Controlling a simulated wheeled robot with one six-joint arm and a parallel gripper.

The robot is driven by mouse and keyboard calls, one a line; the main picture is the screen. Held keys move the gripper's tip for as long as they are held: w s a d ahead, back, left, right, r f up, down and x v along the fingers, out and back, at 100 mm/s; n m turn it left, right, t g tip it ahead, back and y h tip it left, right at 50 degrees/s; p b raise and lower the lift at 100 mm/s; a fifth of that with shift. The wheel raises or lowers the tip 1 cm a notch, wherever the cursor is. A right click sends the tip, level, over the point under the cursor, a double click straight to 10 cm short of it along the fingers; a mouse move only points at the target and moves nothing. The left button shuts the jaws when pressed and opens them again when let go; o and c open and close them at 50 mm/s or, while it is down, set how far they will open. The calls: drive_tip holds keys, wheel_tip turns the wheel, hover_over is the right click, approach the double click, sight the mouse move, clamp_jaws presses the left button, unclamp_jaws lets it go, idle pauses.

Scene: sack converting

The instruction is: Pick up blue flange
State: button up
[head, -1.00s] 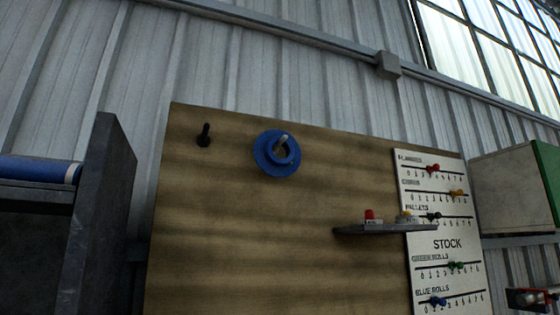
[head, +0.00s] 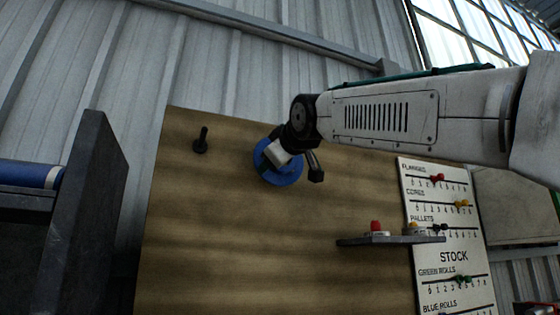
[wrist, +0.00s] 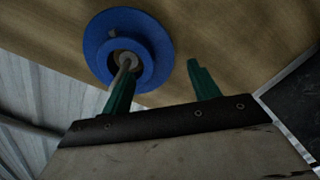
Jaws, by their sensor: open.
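The blue flange (head: 285,176) hangs on a peg on the wooden board (head: 230,240), partly hidden behind my gripper in the head view. In the wrist view the blue flange (wrist: 104,32) is a round disc with a raised hub, and a grey peg (wrist: 124,66) sticks out of its middle. My gripper (wrist: 158,75) is open and empty, with two green fingers. The left finger lies close to the peg and the flange's lower rim in the picture. The right finger is off to the right of the flange, over bare board. I cannot tell whether either touches.
An empty black peg (head: 201,142) is on the board to the left. A small shelf (head: 390,241) with red and yellow buttons juts out at lower right, beside the white stock panel (head: 452,256). A grey rack (head: 95,190) with a blue roll (head: 30,174) stands at left.

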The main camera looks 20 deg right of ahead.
sight(265, 179)
drive_tip(key=w, duration=0.7)
drive_tip(key=shift+w+r, duration=0.35)
clamp_jaws()
drive_tip(key=shift+s+r, duration=0.1)
drive_tip(key=shift+r, duration=0.05)
